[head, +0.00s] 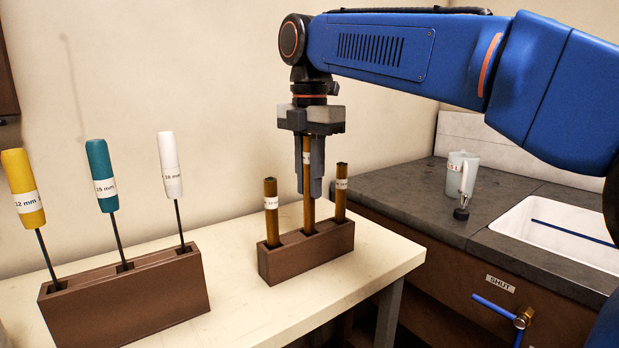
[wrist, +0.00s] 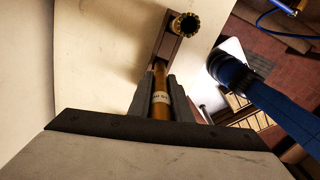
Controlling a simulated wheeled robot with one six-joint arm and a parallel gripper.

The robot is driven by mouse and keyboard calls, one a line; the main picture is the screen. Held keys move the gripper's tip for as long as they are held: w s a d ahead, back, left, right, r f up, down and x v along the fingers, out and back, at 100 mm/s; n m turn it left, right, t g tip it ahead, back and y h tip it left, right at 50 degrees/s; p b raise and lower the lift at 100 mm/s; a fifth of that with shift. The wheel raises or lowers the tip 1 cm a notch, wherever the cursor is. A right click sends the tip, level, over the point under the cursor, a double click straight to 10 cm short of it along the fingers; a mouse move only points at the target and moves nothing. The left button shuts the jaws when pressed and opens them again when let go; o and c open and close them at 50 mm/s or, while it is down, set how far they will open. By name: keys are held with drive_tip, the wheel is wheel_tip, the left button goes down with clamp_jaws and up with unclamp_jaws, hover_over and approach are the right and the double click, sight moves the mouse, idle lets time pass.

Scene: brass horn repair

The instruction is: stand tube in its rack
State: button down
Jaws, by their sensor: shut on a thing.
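A brown rack (head: 310,258) stands on the pale bench in the head view. A brass tube with a white label (head: 307,185) is upright between the fingers of my gripper (head: 311,190), over the rack's middle hole. Its lower end meets the rack's top there; I cannot tell how deep it sits. Its top is higher than the left tube (head: 271,225) and right tube (head: 341,205), which stand in the outer holes. In the wrist view, my gripper (wrist: 161,95) is shut on the labelled tube (wrist: 159,110), and another tube's open end (wrist: 186,26) shows beyond.
A second brown block (head: 130,305) at the left holds tools with yellow (head: 20,182), teal (head: 100,165) and white (head: 170,160) handles. Bare bench lies between block and rack.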

drive_tip(key=shift+f, duration=3.35)
drive_tip(key=c, duration=1.5)
unclamp_jaws()
drive_tip(key=shift+c, duration=0.2)
wheel_tip(320, 180, up, 17)
hover_over(309, 211)
drive_tip(key=w, duration=0.1)
drive_tip(key=shift+w+r, duration=0.15)
drive_tip(key=shift+r, duration=0.05)
drive_tip(key=shift+d, duration=0.1)
